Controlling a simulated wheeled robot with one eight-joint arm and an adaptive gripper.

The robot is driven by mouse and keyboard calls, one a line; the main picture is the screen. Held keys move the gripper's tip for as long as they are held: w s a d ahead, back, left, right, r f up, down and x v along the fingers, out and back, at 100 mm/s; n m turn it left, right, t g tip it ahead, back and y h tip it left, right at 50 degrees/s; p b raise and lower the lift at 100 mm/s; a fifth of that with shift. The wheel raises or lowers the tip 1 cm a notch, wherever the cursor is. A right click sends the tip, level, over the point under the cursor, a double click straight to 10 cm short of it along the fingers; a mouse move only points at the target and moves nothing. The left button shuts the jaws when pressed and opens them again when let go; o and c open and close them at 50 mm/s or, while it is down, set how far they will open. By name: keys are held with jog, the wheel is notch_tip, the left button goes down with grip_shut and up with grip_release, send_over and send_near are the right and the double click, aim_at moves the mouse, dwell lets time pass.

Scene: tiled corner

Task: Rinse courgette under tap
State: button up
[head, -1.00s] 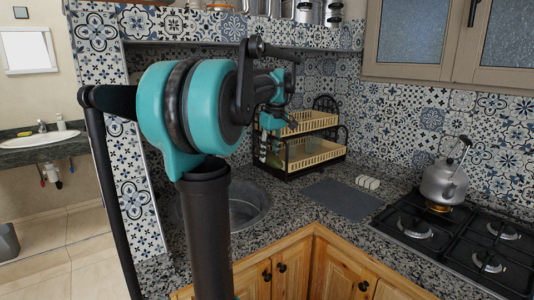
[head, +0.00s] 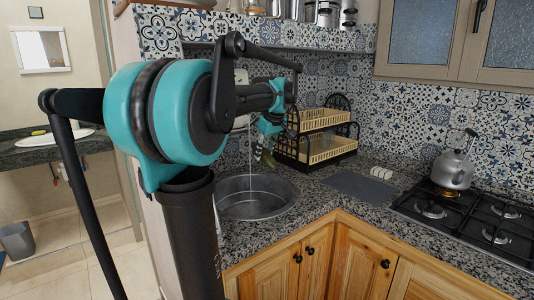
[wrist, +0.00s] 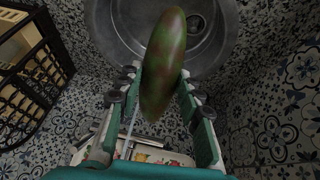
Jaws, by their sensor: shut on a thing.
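My gripper (head: 266,138) is shut on the courgette (wrist: 163,65), which is green with brownish patches and sits lengthwise between the two fingers in the wrist view. In the head view the gripper is above the back right of the sink, and the courgette shows small there (head: 258,153). The round metal sink (head: 230,205) is sunk in the counter; its basin also shows behind the courgette in the wrist view (wrist: 115,30). A thin water stream (head: 250,165) falls into it, just left of the courgette. My arm hides the tap.
A two-tier dish rack (head: 325,150) stands close to the right of the gripper. A grey mat (head: 360,186) lies on the counter. A kettle (head: 453,168) stands on the gas hob (head: 470,220) at right. Wall shelf above.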

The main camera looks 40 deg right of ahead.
jog(key=w+d+f, duration=0.2)
jog(key=w+d, duration=0.1)
jog(key=w, duration=0.8)
jog(key=shift+w+d, duration=0.4)
jog(key=shift+r, duration=0.1)
jog(key=shift+s+d, duration=0.1)
jog(key=shift+s+d, duration=0.1)
jog(key=shift+d, duration=0.25)
jog(key=shift+a, duration=0.2)
dwell(0.4)
jog(key=shift+a, duration=0.3)
jog(key=shift+s+a, duration=0.25)
jog(key=shift+s, duration=0.5)
jog(key=shift+s+a, duration=0.2)
jog(key=shift+s, duration=0.55)
jog(key=shift+s+a, duration=0.25)
jog(key=shift+s, duration=0.5)
